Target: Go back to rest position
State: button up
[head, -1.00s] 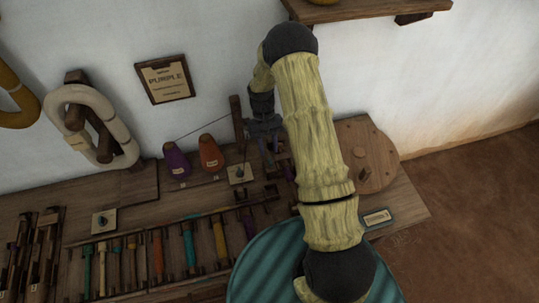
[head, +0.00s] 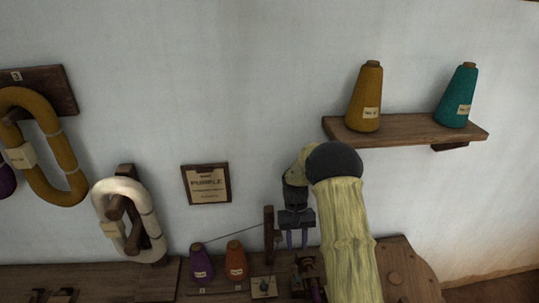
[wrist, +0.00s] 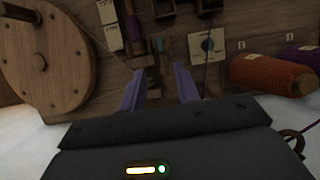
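My gripper (head: 297,240) hangs from my raised arm in the head view, its two purple fingers pointing down above the bench, just right of an upright wooden post (head: 268,237). In the wrist view my gripper (wrist: 160,88) has its fingers spread apart, with nothing held between them. The bench top and small wooden fittings show beyond the fingertips. A dark-framed wooden piece (head: 307,270) sits below the gripper in the head view.
Purple (head: 201,263) and orange (head: 236,261) yarn cones stand left of my gripper. A round wooden wheel (wrist: 42,55) lies on its other side. Yarn hanks hang at left.

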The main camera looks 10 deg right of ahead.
jog(key=s+r+t+p, duration=0.5)
jog(key=s+r+t, duration=0.2)
jog(key=s+r, duration=1.2)
jog(key=shift+s+a+r+p, duration=0.15)
jog(key=shift+s+r+p, duration=0.25)
jog(key=shift+r, duration=0.4)
